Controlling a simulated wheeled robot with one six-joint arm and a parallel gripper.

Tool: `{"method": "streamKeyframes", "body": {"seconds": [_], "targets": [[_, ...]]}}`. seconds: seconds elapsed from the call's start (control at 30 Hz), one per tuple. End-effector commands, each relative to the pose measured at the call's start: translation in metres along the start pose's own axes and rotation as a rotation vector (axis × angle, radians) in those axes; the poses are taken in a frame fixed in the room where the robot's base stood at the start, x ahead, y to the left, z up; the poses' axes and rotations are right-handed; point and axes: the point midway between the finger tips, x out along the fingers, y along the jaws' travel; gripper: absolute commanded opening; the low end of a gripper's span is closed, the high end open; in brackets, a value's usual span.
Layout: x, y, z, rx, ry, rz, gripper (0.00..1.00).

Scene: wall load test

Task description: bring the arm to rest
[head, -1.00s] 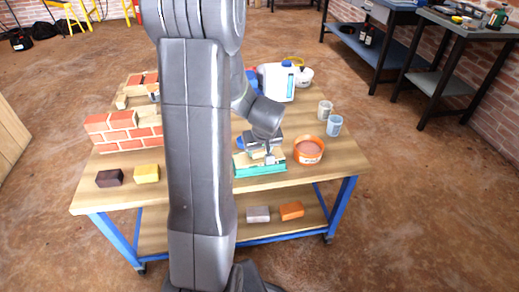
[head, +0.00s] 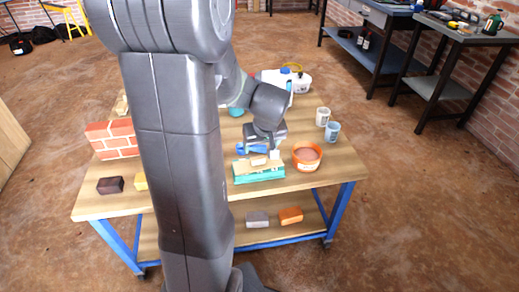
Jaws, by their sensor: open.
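My gripper (head: 262,148) hangs over the right half of the workbench, above a teal-edged tray (head: 258,179) that holds a tan, block-like thing. The jaws are open, and they look small and partly hidden by the wrist. I cannot tell whether they touch anything. My arm stands upright across the left middle of the view and hides part of the bench (head: 215,205) and the things behind it.
An orange bucket (head: 307,158) stands right of the tray, with two cups (head: 333,132) behind it. A small brick wall (head: 113,140), a dark block (head: 110,185) and a yellow block (head: 141,181) are at left. White containers (head: 300,84) stand behind. The bench's front right is clear.

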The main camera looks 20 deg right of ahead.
Motion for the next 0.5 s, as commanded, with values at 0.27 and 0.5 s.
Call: {"method": "streamKeyframes", "body": {"seconds": [0.27, 0.5], "targets": [[-0.043, 0.0, -0.001, 0.001, 0.002, 0.001, 0.7], [-0.05, 0.0, 0.0, 0.0, 0.001, 0.0, 0.7]]}}
